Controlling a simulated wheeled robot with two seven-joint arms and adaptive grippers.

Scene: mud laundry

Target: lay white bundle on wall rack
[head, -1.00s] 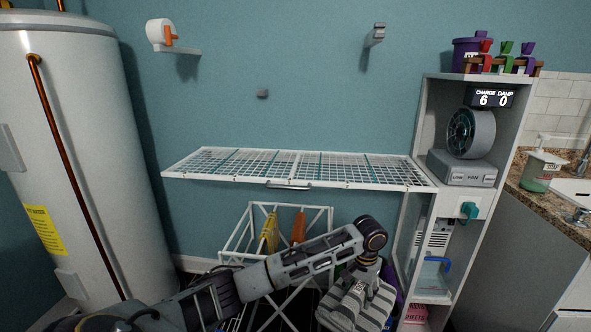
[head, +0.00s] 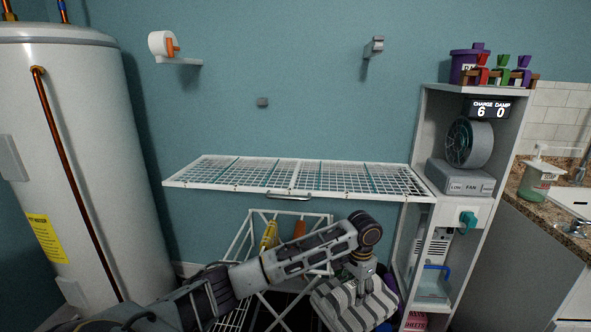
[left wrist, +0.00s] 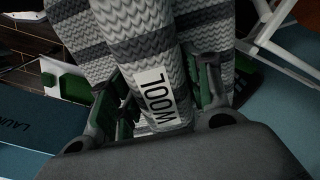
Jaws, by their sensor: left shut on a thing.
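A grey-and-white striped knit bundle (head: 345,308) hangs low in front of the rack's right half in the head view. It fills the upper middle of the left wrist view (left wrist: 150,45), where its white tag reads WOOL. My left gripper (head: 362,284) points down and is shut on the bundle; its green-padded fingers (left wrist: 163,90) sit on either side of the knit. The white wire wall rack (head: 290,195) is folded out flat and looks empty. The bundle is below the rack's level, in front of it. My right gripper is not in view.
A white folding frame (head: 250,238) with yellow and orange items stands below the rack. A white shelf unit (head: 425,150) with a fan (head: 468,143) borders the rack's right end. A water heater (head: 85,150) stands left. The wall above the rack holds small brackets (head: 374,46).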

